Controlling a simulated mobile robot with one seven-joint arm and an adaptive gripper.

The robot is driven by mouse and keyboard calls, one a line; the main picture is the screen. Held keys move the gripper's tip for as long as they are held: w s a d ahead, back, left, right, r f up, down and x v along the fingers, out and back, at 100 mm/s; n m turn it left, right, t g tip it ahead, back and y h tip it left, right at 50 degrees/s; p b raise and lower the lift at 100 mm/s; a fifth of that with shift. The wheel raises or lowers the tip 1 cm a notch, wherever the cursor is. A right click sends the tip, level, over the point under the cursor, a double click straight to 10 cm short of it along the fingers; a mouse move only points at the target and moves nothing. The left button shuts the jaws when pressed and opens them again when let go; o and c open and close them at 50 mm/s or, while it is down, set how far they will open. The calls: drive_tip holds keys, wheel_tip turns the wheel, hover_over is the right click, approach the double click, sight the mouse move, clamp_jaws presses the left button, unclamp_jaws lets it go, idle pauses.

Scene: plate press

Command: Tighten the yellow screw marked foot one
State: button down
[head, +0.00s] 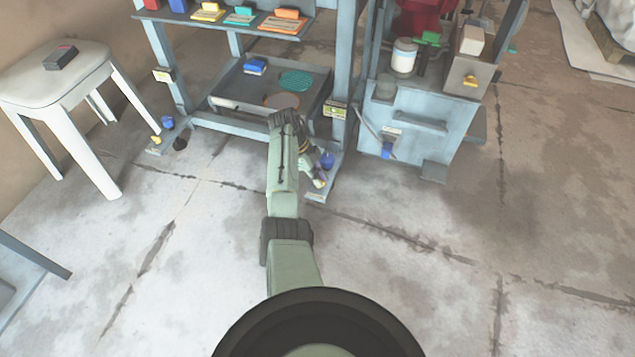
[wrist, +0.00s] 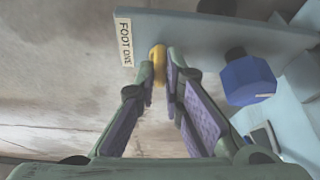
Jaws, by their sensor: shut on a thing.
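The yellow screw (wrist: 158,66) sits at the edge of a blue-grey foot plate (wrist: 190,33), beside a white label (wrist: 124,42) reading FOOT ONE. My gripper (wrist: 162,72) has its two fingers on either side of the screw and is shut on it; the fingertips hide part of it. In the head view my gripper (head: 315,175) is low at the right front foot of the blue-grey rack (head: 340,135). The screw is very small there and mostly covered by the fingers.
A blue knob (wrist: 248,80) stands close to the right finger. Another foot with a yellow knob (head: 156,140) and a blue knob (head: 168,122) is at the rack's left. A blue-grey cabinet (head: 415,125) stands at right. The front floor is clear.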

drive_tip(key=shift+m+b, duration=0.4)
drive_tip(key=shift+m, duration=0.2)
drive_tip(key=c, duration=1.7)
unclamp_jaws()
drive_tip(key=v, duration=1.2)
drive_tip(key=shift+w, duration=0.25)
drive_tip(key=shift+f, duration=0.1)
